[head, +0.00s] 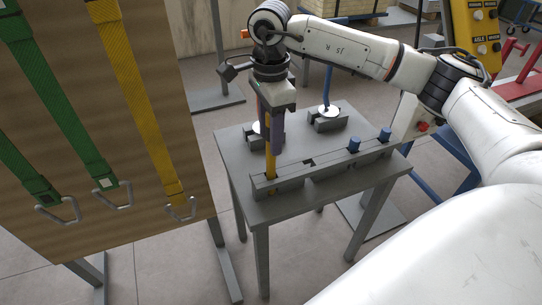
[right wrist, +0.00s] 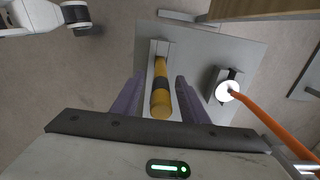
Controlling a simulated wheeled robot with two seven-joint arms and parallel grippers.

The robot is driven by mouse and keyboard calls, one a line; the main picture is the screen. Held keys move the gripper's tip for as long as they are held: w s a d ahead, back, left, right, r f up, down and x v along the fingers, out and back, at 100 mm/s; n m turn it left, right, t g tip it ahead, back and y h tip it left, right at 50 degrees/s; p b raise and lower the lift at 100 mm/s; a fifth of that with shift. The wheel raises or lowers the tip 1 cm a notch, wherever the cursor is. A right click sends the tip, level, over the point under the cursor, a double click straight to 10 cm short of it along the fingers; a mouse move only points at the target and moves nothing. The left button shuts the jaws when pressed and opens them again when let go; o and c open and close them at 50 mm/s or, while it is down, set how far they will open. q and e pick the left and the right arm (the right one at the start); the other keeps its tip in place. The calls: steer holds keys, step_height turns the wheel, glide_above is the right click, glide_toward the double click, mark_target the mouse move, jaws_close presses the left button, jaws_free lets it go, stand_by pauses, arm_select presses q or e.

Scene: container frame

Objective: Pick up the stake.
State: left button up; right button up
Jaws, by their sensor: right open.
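The stake (head: 270,158) is a thin yellow-orange post standing upright in the grey slotted rack (head: 320,166) at the table's front left. In the right wrist view the stake (right wrist: 161,103) is a yellow rod with a dark band, seen end-on from above. My right gripper (head: 270,137) points down over it with purple fingers. In the right wrist view the open fingers (right wrist: 158,92) stand on both sides of the stake, with gaps visible. Contact with the stake is not seen.
Blue-topped posts (head: 353,146) stand in the rack's right part. Behind it on the grey table (head: 233,149) are dark blocks with white discs and thin handles, one blue (head: 326,88), one orange (right wrist: 263,120). A wooden panel (head: 75,130) with hanging straps stands left.

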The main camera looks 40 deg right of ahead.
mark_target(271, 158)
step_height(271, 158, down, 4)
steer(key=shift+d+r, duration=0.1)
steer(key=shift+r, duration=0.1)
jaws_close()
steer(key=shift+w+r, duration=0.1)
